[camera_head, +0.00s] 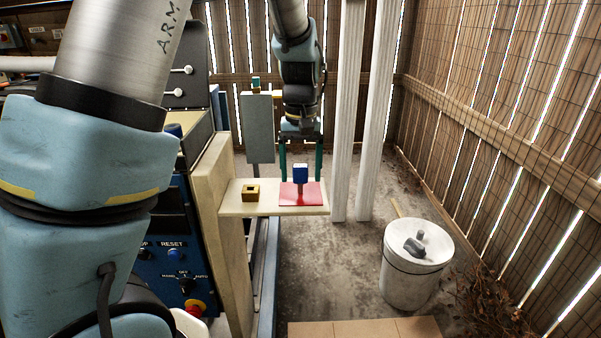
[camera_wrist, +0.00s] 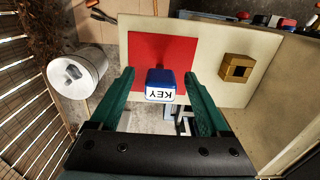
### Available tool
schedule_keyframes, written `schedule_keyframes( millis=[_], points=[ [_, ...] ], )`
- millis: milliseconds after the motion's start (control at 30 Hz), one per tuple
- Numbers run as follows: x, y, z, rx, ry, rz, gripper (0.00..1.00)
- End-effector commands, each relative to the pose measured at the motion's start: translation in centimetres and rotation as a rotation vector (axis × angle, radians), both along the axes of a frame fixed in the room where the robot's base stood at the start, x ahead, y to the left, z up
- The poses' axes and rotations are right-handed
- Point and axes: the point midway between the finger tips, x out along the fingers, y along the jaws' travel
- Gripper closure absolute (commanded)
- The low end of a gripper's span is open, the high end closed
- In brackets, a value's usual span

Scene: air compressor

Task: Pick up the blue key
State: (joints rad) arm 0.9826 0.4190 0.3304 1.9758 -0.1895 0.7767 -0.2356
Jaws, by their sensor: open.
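The blue key (camera_head: 300,175) stands upright on a red square (camera_head: 313,193) on a pale shelf (camera_head: 235,208). In the wrist view the key (camera_wrist: 161,85) shows a white label reading KEY, and the red square (camera_wrist: 146,48) lies under it. My gripper (camera_head: 300,170) is open, pointing down, with one green finger on each side of the key. In the wrist view the fingers of my gripper (camera_wrist: 160,88) flank the key, with a visible gap on both sides. The key's lower part is mostly hidden by its blue head in the wrist view.
A brass-coloured block with a square hole (camera_head: 250,193) sits on the shelf left of the key; it also shows in the wrist view (camera_wrist: 236,68). A blue control panel (camera_head: 172,240) is left of the shelf. A white lidded bucket (camera_head: 412,270) stands on the floor at right.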

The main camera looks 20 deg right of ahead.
Motion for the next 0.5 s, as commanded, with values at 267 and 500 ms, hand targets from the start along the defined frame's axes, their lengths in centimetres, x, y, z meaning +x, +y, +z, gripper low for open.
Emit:
schedule_keyframes(
  millis=[267,500],
  points=[
    [0.0,0.1,-2.7,0.001,0.001,0.001,0.2],
    [0.1,0.1,-2.7,0.0,0.0,0.0,0.24]
  ],
)
